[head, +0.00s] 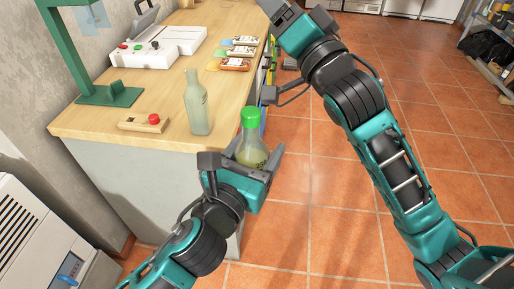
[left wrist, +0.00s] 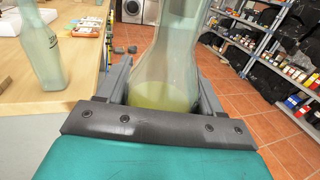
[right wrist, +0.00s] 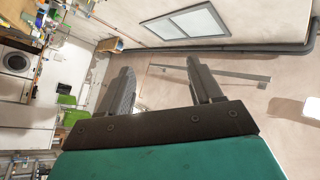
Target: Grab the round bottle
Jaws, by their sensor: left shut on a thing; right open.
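A round clear bottle (head: 251,148) with a green cap and yellowish liquid stands upright in my left gripper (head: 248,158), just off the table's right edge. My left gripper is shut on it. In the left wrist view the round bottle (left wrist: 168,60) sits between the two fingers, its lower part partly hidden by the gripper body. A second, taller frosted bottle (head: 198,105) stands on the table and also shows in the left wrist view (left wrist: 40,45). My right gripper (right wrist: 160,85) is open and empty, pointed away from the table.
A white unit (head: 40,235) stands lower left. The tiled floor (head: 330,200) to the right is open.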

